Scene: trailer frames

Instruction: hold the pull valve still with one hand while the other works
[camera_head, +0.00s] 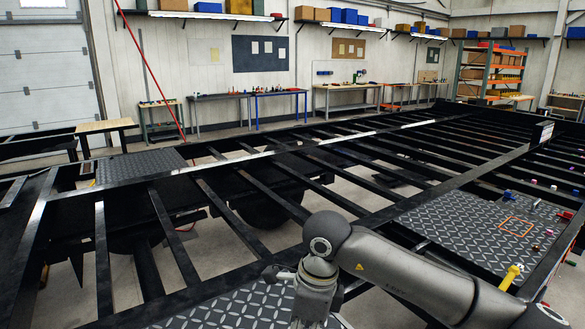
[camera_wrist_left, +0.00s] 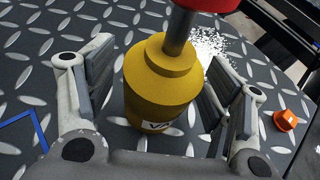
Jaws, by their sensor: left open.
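The pull valve (camera_wrist_left: 160,95) is a yellow stepped cylinder with a grey stem and a red top (camera_wrist_left: 205,4), which is cut off by the upper edge of the left wrist view. A white label on its lower body shows the letters "VA". My left gripper (camera_wrist_left: 166,72) is open, with one finger on each side of the valve. A gap shows at the left finger; contact at the right finger is unclear. In the head view my right arm (camera_head: 425,275) comes in from the right and bends down at the bottom middle. Its gripper is not visible.
The valve stands on a dark diamond plate (camera_wrist_left: 45,70) with an orange piece (camera_wrist_left: 285,120) at the right. The head view shows an open black trailer frame (camera_head: 275,195), a diamond-plate deck (camera_head: 440,225) with small coloured items, and a small yellow object (camera_head: 511,276).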

